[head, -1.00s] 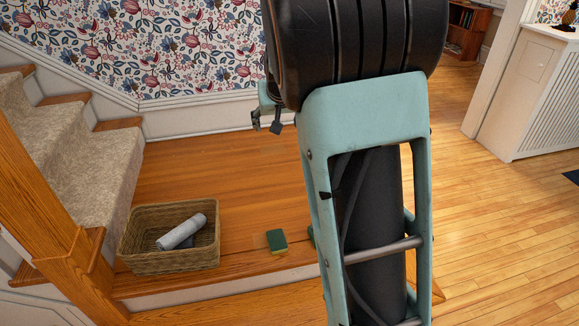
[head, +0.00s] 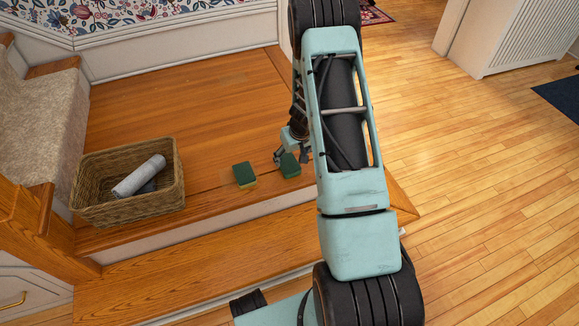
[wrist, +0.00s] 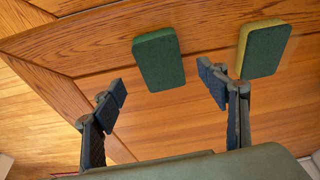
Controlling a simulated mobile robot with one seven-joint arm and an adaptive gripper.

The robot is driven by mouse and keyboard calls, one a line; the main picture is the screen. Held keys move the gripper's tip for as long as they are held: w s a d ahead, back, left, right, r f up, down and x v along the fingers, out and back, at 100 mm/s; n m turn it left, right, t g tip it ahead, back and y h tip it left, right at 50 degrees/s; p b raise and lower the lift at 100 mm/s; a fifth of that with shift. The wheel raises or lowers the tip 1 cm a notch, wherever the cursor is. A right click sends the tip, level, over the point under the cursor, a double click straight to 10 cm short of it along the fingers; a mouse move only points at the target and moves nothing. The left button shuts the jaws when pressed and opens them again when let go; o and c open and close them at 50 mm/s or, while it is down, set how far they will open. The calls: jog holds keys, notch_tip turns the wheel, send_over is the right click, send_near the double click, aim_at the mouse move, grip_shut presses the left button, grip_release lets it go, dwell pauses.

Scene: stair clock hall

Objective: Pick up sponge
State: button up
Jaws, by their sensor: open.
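Two green sponges lie on the wooden landing near its front edge. The right sponge (head: 290,165) in the head view is just below my gripper (head: 292,154). In the wrist view this sponge (wrist: 158,57) lies flat, beyond and roughly between the two spread fingertips of my gripper (wrist: 164,90). The other sponge (head: 244,174) is to its left in the head view and shows a yellow side. It also shows at the upper right of the wrist view (wrist: 266,50), beyond the right finger. My gripper is open and empty.
A wicker basket (head: 88,207) holding a grey-white roll (head: 139,175) stands left of the sponges. Carpeted stairs (head: 30,130) rise at the left. A step (head: 190,268) lies below the landing's front edge. The wood floor (head: 470,170) at the right is clear.

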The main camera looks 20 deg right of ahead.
aim_at(289, 163)
jog(key=shift+b+x, duration=0.9)
jog(key=shift+x, duration=2.3)
jog(key=shift+w+f+b, duration=0.1)
jog(key=shift+f+b, duration=0.1)
jog(key=shift+b, duration=0.35)
jog(key=c, duration=0.8)
